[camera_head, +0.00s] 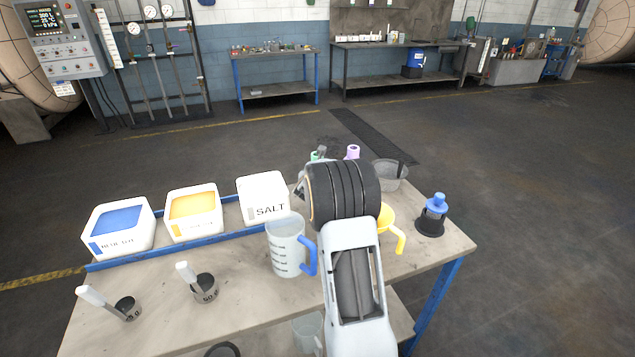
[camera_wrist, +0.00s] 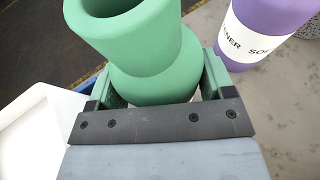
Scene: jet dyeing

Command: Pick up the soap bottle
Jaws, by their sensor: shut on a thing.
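In the wrist view the green bottle (camera_wrist: 130,50) stands between the two fingers of my gripper (camera_wrist: 160,85), which press on its sides. No label shows on it, but the purple bottle beside it reads as softener, so I take the green one as the soap bottle. In the head view only a bit of the green bottle (camera_head: 315,156) shows past my wrist, at the table's far side. My gripper is mostly hidden there behind my own arm. Whether the bottle's base touches the table is hidden.
The purple softener bottle (camera_wrist: 265,30) stands close on the right. The white salt box (camera_head: 264,198) is on the left. A measuring jug (camera_head: 286,245), a yellow funnel (camera_head: 388,222), a grey bowl (camera_head: 391,173) and a blue-topped item (camera_head: 434,213) share the table (camera_head: 240,285).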

